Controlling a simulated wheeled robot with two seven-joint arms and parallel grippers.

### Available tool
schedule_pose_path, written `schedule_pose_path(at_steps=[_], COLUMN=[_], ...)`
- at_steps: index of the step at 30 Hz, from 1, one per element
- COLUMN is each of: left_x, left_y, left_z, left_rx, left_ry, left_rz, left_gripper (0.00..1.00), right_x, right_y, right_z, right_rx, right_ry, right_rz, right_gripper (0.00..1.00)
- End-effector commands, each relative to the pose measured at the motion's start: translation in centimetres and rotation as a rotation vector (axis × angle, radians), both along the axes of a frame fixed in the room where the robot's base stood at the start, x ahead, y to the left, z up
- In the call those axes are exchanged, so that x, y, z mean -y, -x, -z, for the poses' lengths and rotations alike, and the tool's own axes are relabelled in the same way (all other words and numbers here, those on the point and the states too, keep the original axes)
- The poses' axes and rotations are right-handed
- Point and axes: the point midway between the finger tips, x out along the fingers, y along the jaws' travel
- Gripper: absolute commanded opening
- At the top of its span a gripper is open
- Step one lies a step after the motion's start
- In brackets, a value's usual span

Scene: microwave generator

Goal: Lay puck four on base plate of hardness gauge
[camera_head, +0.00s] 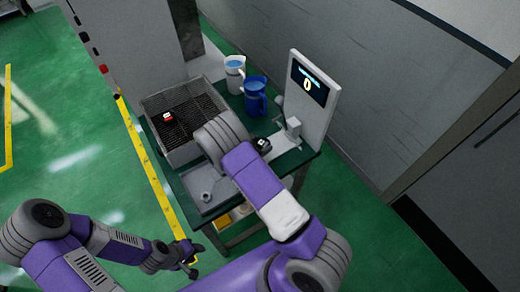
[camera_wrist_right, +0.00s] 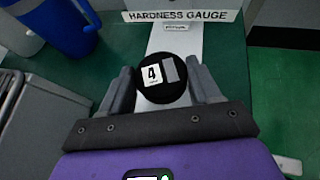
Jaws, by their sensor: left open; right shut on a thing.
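Puck four (camera_wrist_right: 162,76) is a black disc with a white "4" label and a grey patch. My right gripper (camera_wrist_right: 163,88) is shut on it, with one finger on each side. In the head view my right gripper (camera_head: 262,146) is at the gauge, partly hidden by my arm. The hardness gauge (camera_head: 309,92) is a white upright panel with a lit screen. Its white base plate (camera_wrist_right: 180,42) runs under the puck in the right wrist view; whether the puck touches it I cannot tell. My left gripper (camera_head: 194,260) is open and empty, low in front of the table.
A wire basket (camera_head: 150,104) holding a red item (camera_head: 167,116) stands left of the gauge. A white jug (camera_head: 235,74) and a blue jug (camera_head: 255,97) stand behind. A grey tray (camera_head: 203,190) lies at the table's front. A wall is close behind the gauge.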

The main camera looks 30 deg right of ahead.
Motion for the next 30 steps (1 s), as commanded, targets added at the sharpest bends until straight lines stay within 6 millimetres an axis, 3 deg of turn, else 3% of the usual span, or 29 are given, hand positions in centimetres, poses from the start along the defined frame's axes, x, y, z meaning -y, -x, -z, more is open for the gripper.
schedule_pose_path(at_steps=[9, 20, 21, 26, 30], left_x=[0.0, 0.0, 0.0, 0.0, 0.0], left_y=[0.0, 0.0, 0.0, 0.0, 0.0], left_z=[0.1, 0.5, 0.5, 0.4, 0.4], left_rx=[0.001, 0.001, 0.001, 0.001, 0.001], left_ry=[0.000, 0.000, 0.000, 0.000, 0.000], left_rz=[0.000, 0.000, 0.000, 0.000, 0.000], left_gripper=[0.43, 0.43, 0.43, 0.43, 0.43], right_x=[0.0, 0.0, 0.0, 0.0, 0.0], right_y=[0.0, 0.0, 0.0, 0.0, 0.0], right_z=[3.7, 4.1, 4.1, 4.0, 4.0], right_rx=[0.000, 0.001, 0.001, 0.001, 0.001], right_ry=[0.000, 0.000, 0.000, 0.000, 0.000], right_rz=[0.000, 0.000, 0.000, 0.000, 0.000], right_gripper=[0.31, 0.31, 0.65, 0.88, 0.88])
